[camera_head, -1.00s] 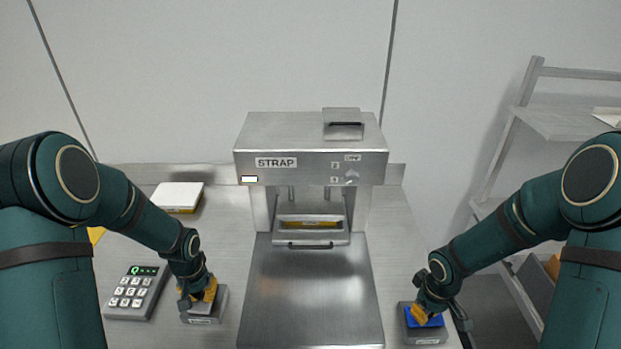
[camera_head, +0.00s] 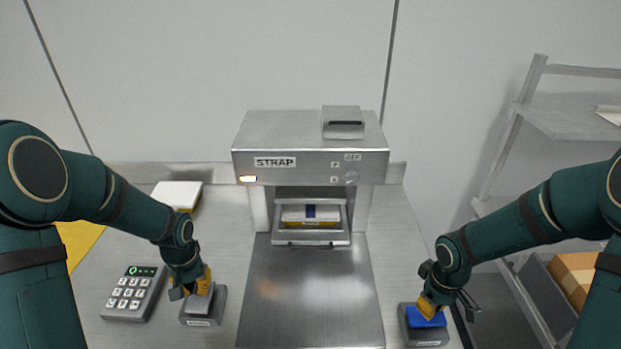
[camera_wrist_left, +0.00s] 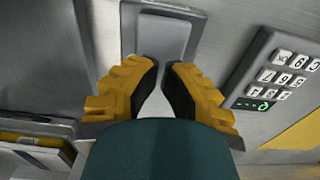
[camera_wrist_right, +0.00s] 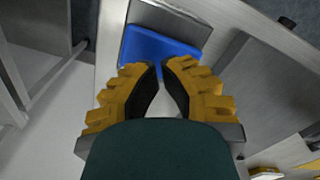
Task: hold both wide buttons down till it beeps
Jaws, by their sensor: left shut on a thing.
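The left wide button (camera_head: 201,304), grey on a dark base, is on the counter left of the strapping machine (camera_head: 310,150). My left gripper (camera_head: 188,292) is at its rear edge, fingers shut on it; the left wrist view shows the button (camera_wrist_left: 162,38) just beyond the fingertips (camera_wrist_left: 161,68). The right wide button (camera_head: 427,318), blue, is right of the machine. My right gripper (camera_head: 430,306) is shut with its tips at the blue button's rear edge; the right wrist view shows the button (camera_wrist_right: 160,52) past the tips. Contact there is unclear. The machine's lamp (camera_head: 248,179) glows whitish-orange.
A white box with a dark blue strap (camera_head: 311,213) sits in the machine's opening. A keypad (camera_head: 133,293) lies left of the grey button. A white-topped box (camera_head: 177,195) is at the back left. A shelf rack (camera_head: 560,120) stands right, with a brown box (camera_head: 575,275).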

